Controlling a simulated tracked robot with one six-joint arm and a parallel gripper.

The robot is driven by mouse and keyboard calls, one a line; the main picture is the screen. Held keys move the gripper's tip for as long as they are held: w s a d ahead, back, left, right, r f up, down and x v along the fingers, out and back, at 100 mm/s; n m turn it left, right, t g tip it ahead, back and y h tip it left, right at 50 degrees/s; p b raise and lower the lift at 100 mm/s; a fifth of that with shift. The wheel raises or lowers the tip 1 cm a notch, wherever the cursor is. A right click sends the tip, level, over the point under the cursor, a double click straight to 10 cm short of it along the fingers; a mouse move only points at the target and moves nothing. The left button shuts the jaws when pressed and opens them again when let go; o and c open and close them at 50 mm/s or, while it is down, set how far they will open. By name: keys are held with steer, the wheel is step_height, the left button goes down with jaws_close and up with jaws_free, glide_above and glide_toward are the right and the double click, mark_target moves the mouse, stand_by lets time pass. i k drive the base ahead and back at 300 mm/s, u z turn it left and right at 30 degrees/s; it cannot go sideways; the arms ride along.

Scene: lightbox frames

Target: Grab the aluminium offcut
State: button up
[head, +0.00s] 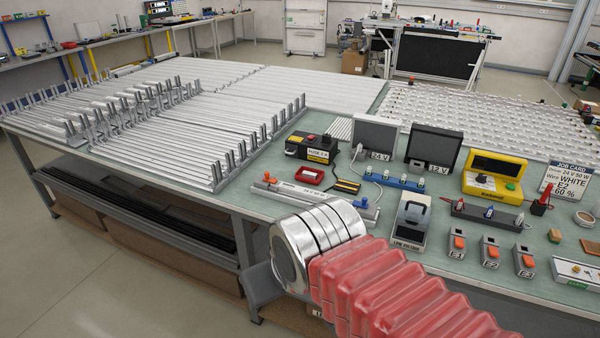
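I cannot pick out a piece that is clearly the aluminium offcut. A short silvery bar (312,203) with an orange knob and a blue knob lies near the front edge of the green bench top, just behind my arm. Another short pale bar (578,273) with small coloured parts lies at the right edge. Long aluminium-coloured profiles (150,135) lie in rows on the left of the bench. My arm, with a polished metal joint and red bellows, crosses the front middle and hides part of the bench edge. My gripper's fingers do not show.
Open floor is at left.

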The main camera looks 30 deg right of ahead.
mark_target(313, 175)
steer(key=i, duration=0.85)
steer(key=z, duration=0.05)
